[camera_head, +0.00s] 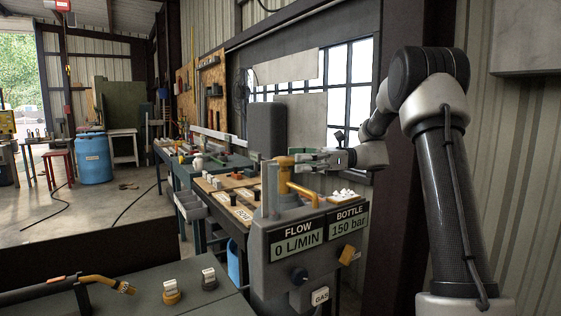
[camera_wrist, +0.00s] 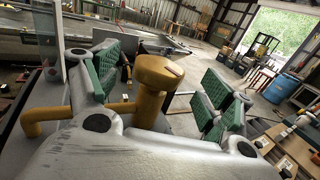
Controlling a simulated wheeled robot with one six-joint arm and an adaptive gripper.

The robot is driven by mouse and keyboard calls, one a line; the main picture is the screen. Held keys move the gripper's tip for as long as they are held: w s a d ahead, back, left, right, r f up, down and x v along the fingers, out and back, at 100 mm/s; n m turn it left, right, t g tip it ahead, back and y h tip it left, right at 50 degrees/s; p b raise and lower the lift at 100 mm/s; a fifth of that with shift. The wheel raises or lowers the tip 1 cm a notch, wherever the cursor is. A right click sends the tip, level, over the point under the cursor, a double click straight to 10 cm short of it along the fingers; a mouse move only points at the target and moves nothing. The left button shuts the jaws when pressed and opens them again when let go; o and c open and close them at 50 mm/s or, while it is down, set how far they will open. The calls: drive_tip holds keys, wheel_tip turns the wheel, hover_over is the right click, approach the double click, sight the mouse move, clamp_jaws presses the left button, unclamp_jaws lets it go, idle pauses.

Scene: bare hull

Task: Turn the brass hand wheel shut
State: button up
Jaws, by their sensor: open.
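The brass fitting, with a round cap, stands on top of the grey console in the head view (camera_head: 284,161). In the wrist view its cap (camera_wrist: 158,75) is a thick brass-yellow disc on a narrower stem, with a mark across its top. A bent brass pipe (camera_head: 299,190) runs beside it. My gripper (camera_head: 303,157) reaches in from the right at cap height. In the wrist view its green-padded fingers (camera_wrist: 165,80) are wide apart, one on each side of the cap, with visible gaps. The cap's underside and far side are hidden.
The grey console (camera_head: 268,247) shows FLOW 0 L/MIN and BOTTLE 150 bar. A tall dark grey block (camera_head: 266,128) stands behind the fitting. A torch (camera_head: 95,283) and two labelled knobs (camera_head: 171,291) are on the front bench. The workbench (camera_head: 238,205) behind is cluttered.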

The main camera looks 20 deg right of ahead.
sight(284, 158)
drive_tip(key=a, duration=0.4)
drive_tip(key=shift+w, duration=0.25)
drive_tip(key=c, duration=1)
drive_tip(key=shift+c, duration=0.2)
